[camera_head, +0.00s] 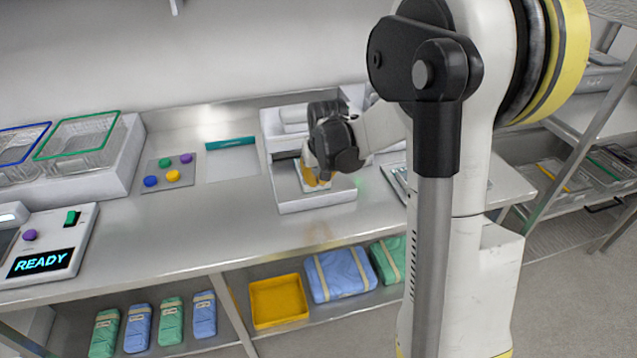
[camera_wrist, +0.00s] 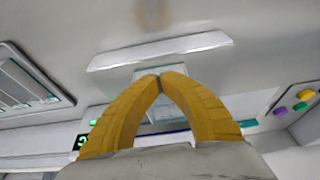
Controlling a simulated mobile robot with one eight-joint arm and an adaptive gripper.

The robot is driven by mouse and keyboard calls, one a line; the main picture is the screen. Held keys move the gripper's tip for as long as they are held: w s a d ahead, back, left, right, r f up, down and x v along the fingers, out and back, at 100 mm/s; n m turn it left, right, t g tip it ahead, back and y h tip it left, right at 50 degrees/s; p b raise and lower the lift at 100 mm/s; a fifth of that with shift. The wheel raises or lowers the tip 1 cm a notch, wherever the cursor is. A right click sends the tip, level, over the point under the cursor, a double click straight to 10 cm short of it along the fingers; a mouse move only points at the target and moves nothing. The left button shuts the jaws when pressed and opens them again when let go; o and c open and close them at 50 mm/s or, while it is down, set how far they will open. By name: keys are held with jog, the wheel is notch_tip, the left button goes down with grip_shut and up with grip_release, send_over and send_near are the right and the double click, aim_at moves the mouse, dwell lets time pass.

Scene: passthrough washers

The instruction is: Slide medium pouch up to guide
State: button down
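My gripper (camera_wrist: 160,80) has its two yellow fingers brought together at the tips. In the head view my gripper (camera_head: 318,181) points down over the low white platform (camera_head: 312,202) of a bench device. A pale, flat piece that looks like the pouch (camera_wrist: 147,72) lies on the platform, partly behind the fingertips; it also shows beside the fingers in the head view (camera_head: 306,178). I cannot tell whether the tips touch it. A blue strip (camera_wrist: 172,131) shows between the fingers, but I cannot tell if it is the guide. The fingers and wrist hide much of the device.
Left of the device lie a white mat with a teal bar (camera_head: 231,143) and a grey panel of coloured buttons (camera_head: 168,174). Wire baskets (camera_head: 80,140) and a READY display (camera_head: 40,262) stand farther left. Packs and a yellow tray (camera_head: 279,301) sit on the lower shelf.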

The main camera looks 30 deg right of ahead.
aim_at(314, 173)
jog(key=shift+w+d, duration=0.2)
jog(key=shift+w, duration=0.55)
jog(key=shift+w+d, duration=0.2)
jog(key=shift+w, duration=0.5)
jog(key=shift+s+a+r+p, duration=0.2)
jog(key=shift+s+r+p, duration=0.55)
jog(key=shift+r, duration=0.25)
jog(key=shift+s+a+r+p, duration=0.2)
jog(key=shift+s+r+p, duration=0.5)
jog(key=shift+r, duration=0.3)
